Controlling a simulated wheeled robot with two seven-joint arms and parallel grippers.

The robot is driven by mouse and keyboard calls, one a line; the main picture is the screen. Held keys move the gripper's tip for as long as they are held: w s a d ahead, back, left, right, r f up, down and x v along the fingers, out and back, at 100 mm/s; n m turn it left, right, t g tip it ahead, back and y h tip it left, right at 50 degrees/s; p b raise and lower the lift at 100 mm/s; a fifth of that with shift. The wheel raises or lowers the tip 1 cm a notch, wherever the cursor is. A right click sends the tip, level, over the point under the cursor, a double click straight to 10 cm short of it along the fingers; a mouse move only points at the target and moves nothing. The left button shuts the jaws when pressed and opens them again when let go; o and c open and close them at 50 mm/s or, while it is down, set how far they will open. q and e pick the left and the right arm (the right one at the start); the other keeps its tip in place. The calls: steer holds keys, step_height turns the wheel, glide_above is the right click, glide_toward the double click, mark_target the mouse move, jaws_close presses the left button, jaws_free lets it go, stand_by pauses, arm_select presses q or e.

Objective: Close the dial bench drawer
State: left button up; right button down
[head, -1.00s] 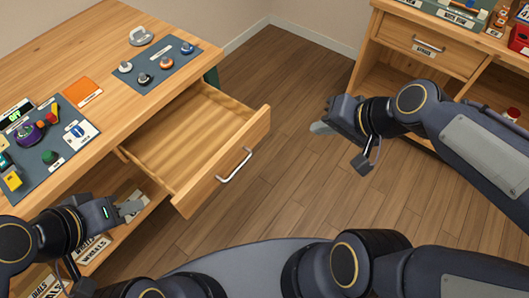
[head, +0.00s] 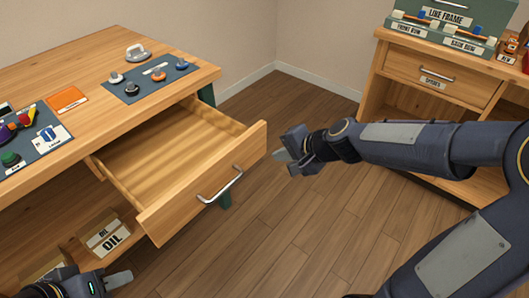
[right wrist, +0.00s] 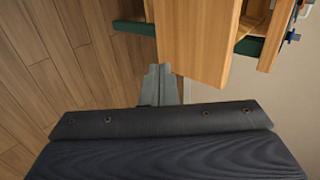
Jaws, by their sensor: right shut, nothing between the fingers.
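The wooden dial bench drawer (head: 195,190) stands pulled out and empty under the bench top, with a metal bar handle (head: 220,184) on its front. Its front panel also shows edge-on in the right wrist view (right wrist: 195,45). My right gripper (head: 279,156) is shut and empty, just right of the drawer front's far end; in the right wrist view its fingertips (right wrist: 158,72) point beside the panel. I cannot tell whether they touch it. My left gripper (head: 118,280) is at the bottom left, below the drawer and partly cut off; its jaws are unclear.
The bench top (head: 75,120) carries a blue-grey mat (head: 135,92) with knobs and an orange card (head: 66,98). A lower shelf holds an OIL box (head: 110,240). Another wooden cabinet (head: 400,95) stands at the right. The floor (head: 300,215) before the drawer is clear.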

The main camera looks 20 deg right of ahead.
mark_target(256, 150)
steer(key=shift+w+a+f+p, duration=0.15)
steer(key=shift+w+a+f, duration=0.1)
steer(key=shift+w+a, duration=0.4)
steer(key=shift+w+a+f+p, duration=0.25)
steer(key=shift+w+a, duration=0.25)
steer(key=shift+w, duration=0.4)
steer(key=shift+w+a+f+p, duration=0.1)
steer(key=shift+w+a+f, duration=0.15)
steer(key=shift+w+a, duration=0.4)
steer(key=shift+w+d, duration=0.1)
steer(key=shift+d, duration=0.05)
steer(key=shift+w, duration=0.1)
